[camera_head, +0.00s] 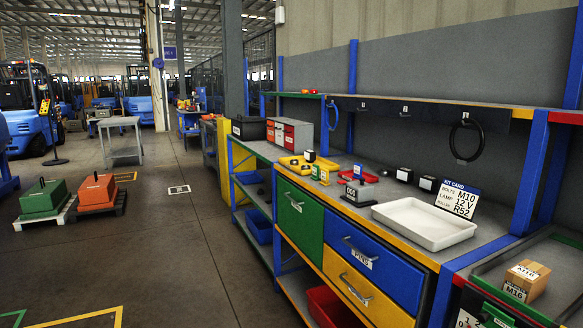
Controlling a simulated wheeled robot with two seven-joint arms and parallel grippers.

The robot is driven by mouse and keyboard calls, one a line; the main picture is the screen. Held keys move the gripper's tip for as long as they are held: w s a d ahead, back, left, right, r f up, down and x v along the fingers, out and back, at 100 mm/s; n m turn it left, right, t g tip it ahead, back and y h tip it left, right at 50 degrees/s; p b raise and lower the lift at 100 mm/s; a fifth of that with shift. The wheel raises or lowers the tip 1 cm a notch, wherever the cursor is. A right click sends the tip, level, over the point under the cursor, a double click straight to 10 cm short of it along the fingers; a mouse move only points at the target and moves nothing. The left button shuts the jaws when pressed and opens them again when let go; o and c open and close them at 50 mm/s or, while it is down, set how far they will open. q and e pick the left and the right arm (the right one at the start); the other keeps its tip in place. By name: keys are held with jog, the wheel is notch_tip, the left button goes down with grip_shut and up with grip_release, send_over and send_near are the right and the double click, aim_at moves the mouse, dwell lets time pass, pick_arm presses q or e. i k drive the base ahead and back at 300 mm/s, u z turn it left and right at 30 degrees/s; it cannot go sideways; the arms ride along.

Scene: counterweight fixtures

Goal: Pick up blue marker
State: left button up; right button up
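I cannot make out a blue marker for certain in the head view. Several small items stand on the workbench top (345,200), among them a yellow tray (294,165), a red tray (358,176) and a dark block with a white label (357,194). They are too small to tell whether one of them is the marker. Neither of my grippers is in view.
A white tray (424,224) lies on the bench before a kit card (457,198). A cardboard box (526,281) sits at the lower right. Green (43,196) and orange (97,190) weights rest on pallets at left. The floor (180,250) between is clear.

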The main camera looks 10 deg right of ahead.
aim_at(358, 166)
jog(key=u, duration=0.6)
jog(key=i, duration=1.45)
